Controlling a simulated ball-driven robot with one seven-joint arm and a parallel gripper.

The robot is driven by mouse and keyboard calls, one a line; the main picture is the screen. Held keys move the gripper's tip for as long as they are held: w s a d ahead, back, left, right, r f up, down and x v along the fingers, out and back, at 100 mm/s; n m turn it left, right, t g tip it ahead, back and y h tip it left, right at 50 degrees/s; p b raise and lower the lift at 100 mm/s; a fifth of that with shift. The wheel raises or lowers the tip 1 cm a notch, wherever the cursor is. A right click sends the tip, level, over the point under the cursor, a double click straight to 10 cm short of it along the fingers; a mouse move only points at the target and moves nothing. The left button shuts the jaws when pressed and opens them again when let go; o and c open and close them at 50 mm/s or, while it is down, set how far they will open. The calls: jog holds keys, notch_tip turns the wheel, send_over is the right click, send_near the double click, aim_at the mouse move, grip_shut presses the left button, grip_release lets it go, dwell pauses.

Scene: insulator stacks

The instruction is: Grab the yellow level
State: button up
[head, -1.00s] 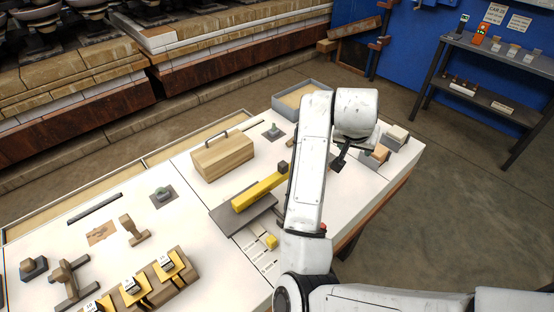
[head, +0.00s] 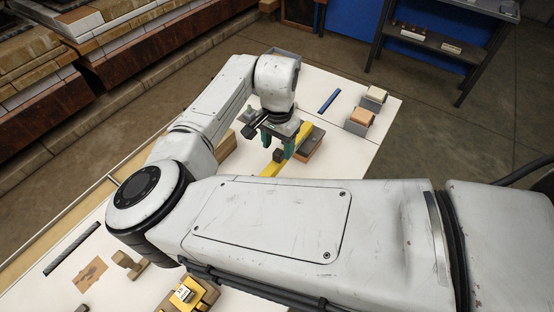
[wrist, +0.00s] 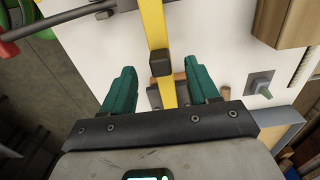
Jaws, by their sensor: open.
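The yellow level (head: 270,170) is a long yellow bar on the white table, with a small dark block (head: 279,156) on it. My forearm hides part of the level in the head view. My gripper (head: 277,146) is open above the level, its teal fingers pointing down. In the wrist view the level (wrist: 154,22) runs up the picture between the two spread fingers of my gripper (wrist: 158,75). The dark block also shows there (wrist: 160,63), between the fingertips. I see no finger clearly touching the level.
A wooden toolbox (wrist: 283,20) and a small grey pad with a green knob (wrist: 261,82) lie right in the wrist view. A blue bar (head: 329,101) and two small blocks (head: 361,117) (head: 375,95) sit beyond my gripper. Table around the blue bar is clear.

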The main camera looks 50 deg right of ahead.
aim_at(278, 159)
jog(key=shift+d+f+p, duration=0.15)
jog(key=shift+f+p, duration=0.4)
jog(key=shift+f, duration=3.05)
jog(key=shift+r, duration=0.1)
grip_shut()
